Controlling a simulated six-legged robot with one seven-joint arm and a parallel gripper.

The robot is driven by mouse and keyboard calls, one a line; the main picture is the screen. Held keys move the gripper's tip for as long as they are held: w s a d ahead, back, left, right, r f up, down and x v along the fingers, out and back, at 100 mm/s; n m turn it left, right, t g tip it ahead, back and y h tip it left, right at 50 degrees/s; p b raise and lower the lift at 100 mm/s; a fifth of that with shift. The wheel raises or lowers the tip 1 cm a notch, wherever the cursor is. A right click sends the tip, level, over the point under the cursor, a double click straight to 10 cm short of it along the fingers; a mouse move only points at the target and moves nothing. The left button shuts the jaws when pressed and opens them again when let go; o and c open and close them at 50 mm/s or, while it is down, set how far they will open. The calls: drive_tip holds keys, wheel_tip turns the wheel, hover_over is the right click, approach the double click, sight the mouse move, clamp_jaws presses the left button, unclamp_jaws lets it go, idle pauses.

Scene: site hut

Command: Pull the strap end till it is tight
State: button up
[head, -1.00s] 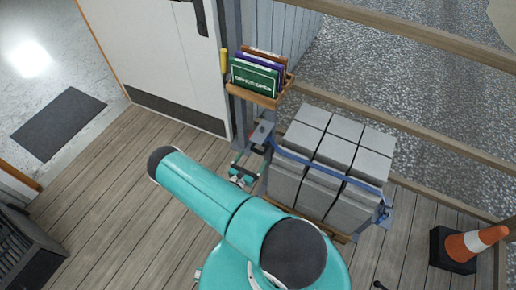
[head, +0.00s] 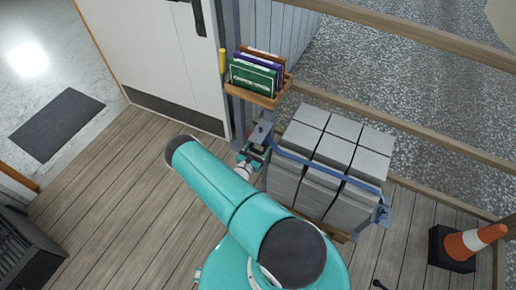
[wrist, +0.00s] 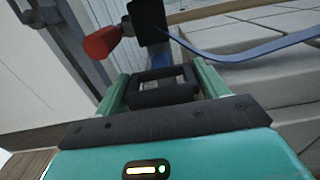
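A blue strap (head: 325,170) runs over a stack of grey blocks (head: 345,135); it also shows in the wrist view (wrist: 245,52). At its left end is a dark buckle (head: 260,134), seen in the wrist view as a black plate (wrist: 150,22) with a red knob (wrist: 101,43) beside it. My gripper (head: 256,156) is just below the buckle. In the wrist view my gripper (wrist: 163,80) has its green fingers either side of a dark frame-like part. Some blue shows just beyond this part, below the buckle. Whether the fingers grip the strap end is unclear.
A wooden rack (head: 262,96) with coloured folders hangs above the buckle, near a white door (head: 160,60). A dark slatted box (head: 22,250) is at the lower left. The plank floor on the left is clear.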

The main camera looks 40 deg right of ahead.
drive_tip(key=c, duration=0.4)
drive_tip(key=v, duration=0.9)
drive_tip(key=o, duration=1.4)
drive_tip(key=v, duration=1.4)
drive_tip(key=shift+w+r, duration=0.1)
